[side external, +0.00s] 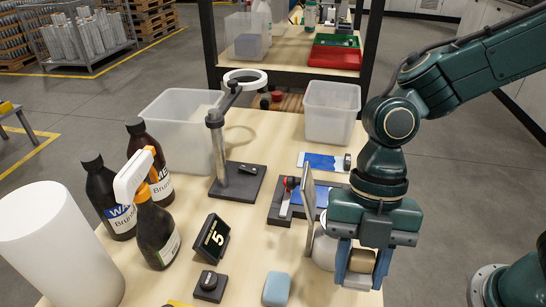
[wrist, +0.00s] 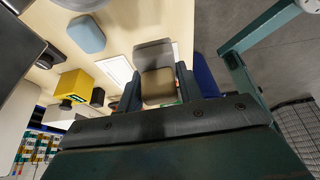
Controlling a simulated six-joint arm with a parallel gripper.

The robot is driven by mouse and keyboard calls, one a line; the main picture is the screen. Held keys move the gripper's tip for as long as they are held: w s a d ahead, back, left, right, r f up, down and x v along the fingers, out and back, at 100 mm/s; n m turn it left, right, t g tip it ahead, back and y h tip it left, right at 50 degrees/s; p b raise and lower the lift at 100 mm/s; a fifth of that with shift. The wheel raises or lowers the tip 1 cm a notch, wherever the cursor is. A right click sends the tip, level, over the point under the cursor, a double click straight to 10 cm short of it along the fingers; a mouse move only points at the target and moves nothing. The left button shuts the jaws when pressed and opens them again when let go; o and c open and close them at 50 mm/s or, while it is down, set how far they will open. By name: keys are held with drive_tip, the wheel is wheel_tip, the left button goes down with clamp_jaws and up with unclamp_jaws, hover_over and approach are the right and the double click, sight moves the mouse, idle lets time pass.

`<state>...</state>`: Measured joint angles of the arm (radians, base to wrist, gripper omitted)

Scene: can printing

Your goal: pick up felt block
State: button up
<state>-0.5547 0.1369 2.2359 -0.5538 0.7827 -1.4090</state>
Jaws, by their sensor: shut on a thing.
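My gripper (side external: 360,278) is at the right front of the table in the side view, pointing down. It is shut on a tan block with a grey part, the felt block (side external: 362,262). In the wrist view the felt block (wrist: 158,86) sits between the two fingers of my gripper (wrist: 159,90), with its grey part extending beyond them. The fingers cover the block's sides. Whether its underside touches the table cannot be told.
A whitish rounded object (side external: 324,250) stands close to the left of my gripper. A fixture with a red-tipped lever (side external: 287,200) is behind it. A light blue block (side external: 277,289) lies front left. Bottles (side external: 158,235), a display (side external: 211,240) and clear bins (side external: 331,112) stand farther off.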

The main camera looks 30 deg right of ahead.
sight(358, 252)
wheel_tip(358, 252, up, 10)
drive_tip(key=shift+f, duration=0.1)
idle(0.8)
drive_tip(key=shift+w, duration=0.55)
drive_tip(key=w+d+m, duration=0.1)
drive_tip(key=w, duration=0.3)
drive_tip(key=w+r+m, duration=0.1)
drive_tip(key=w, duration=0.3)
drive_tip(key=w+d+t, duration=0.1)
drive_tip(key=w, duration=0.3)
drive_tip(key=shift+w+d+r+m+y, duration=0.3)
drive_tip(key=shift+r+m, duration=0.05)
drive_tip(key=shift+m, duration=0.05)
drive_tip(key=w+d+f+m+t, duration=0.2)
drive_tip(key=w+d+m, duration=0.3)
drive_tip(key=w+d, duration=0.5)
drive_tip(key=w+d+f+m+t, duration=0.1)
drive_tip(key=w+d+f+m, duration=0.25)
drive_tip(key=w+d, duration=0.7)
drive_tip(key=w+d+f+m+t, duration=0.2)
drive_tip(key=w+d+f+m, duration=0.5)
drive_tip(key=w+d, duration=0.2)
drive_tip(key=shift+d+f+h, duration=0.25)
drive_tip(key=shift+d+h, duration=0.15)
drive_tip(key=shift+d, duration=0.7)
